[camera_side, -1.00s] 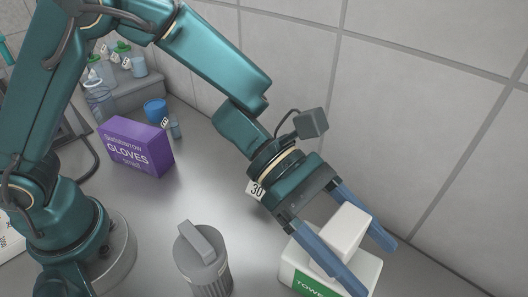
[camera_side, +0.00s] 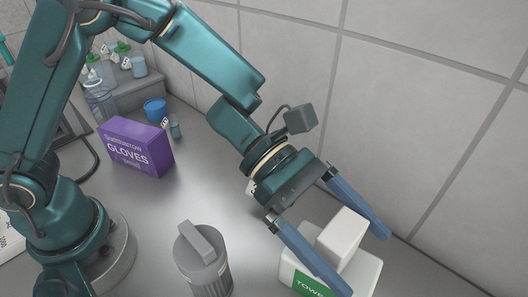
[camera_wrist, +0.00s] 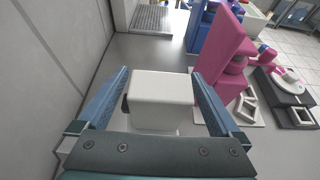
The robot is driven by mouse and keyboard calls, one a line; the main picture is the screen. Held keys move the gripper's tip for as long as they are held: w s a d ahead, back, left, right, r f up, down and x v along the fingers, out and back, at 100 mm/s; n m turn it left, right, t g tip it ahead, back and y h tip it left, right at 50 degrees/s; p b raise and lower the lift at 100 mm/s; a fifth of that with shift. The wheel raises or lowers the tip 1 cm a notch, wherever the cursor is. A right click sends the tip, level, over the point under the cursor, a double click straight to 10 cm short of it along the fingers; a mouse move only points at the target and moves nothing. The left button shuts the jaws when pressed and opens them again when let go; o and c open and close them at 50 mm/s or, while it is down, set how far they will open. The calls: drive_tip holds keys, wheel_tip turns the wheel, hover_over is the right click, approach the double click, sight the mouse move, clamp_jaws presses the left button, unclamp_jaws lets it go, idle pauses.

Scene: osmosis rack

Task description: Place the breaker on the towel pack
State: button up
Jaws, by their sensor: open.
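The breaker (camera_side: 342,238) is a white block. It rests on top of the towel pack (camera_side: 364,277), a white box with a green label at the lower right of the side view. My gripper (camera_side: 368,262) is open, with its blue fingers spread on either side of the breaker and gaps showing between.
A grey lidded canister (camera_side: 204,262) stands left of the towel pack. A purple glove box (camera_side: 137,147) is farther back. The tiled wall (camera_side: 430,110) runs close behind my gripper. The wrist view shows a pink stand (camera_wrist: 226,62) to the right.

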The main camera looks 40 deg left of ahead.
drive_tip(key=v, duration=1)
drive_tip(key=w+a+r+n+t+y, duration=0.25)
drive_tip(key=w+r+n+t, duration=0.25)
drive_tip(key=w+n+t, duration=0.4)
drive_tip(key=a+r+n+t+y, duration=0.1)
drive_tip(key=a+n+y, duration=0.1)
drive_tip(key=n, duration=0.3)
drive_tip(key=w+a+r+n+t+y, duration=0.1)
drive_tip(key=a+n+t+y, duration=0.1)
drive_tip(key=a+n, duration=0.3)
drive_tip(key=w+a+r+n+t+y, duration=0.1)
drive_tip(key=a+n+y, duration=0.2)
drive_tip(key=n, duration=0.4)
drive_tip(key=shift+w+a+r+t, duration=0.2)
drive_tip(key=shift+a+r+t, duration=0.05)
drive_tip(key=shift+a+t, duration=0.15)
drive_tip(key=s+a+f+n+g+y, duration=0.3)
drive_tip(key=s+a+n+y, duration=0.4)
drive_tip(key=n, duration=0.9)
drive_tip(key=s+d+f+n+g+h, duration=0.1)
drive_tip(key=s+f+n+g, duration=0.1)
drive_tip(key=s+n, duration=0.4)
drive_tip(key=s+d+f+n+g+h, duration=0.1)
drive_tip(key=s+f+n+g+h, duration=0.1)
drive_tip(key=s+n, duration=0.4)
drive_tip(key=shift+f+g, duration=0.5)
drive_tip(key=shift+g, duration=0.1)
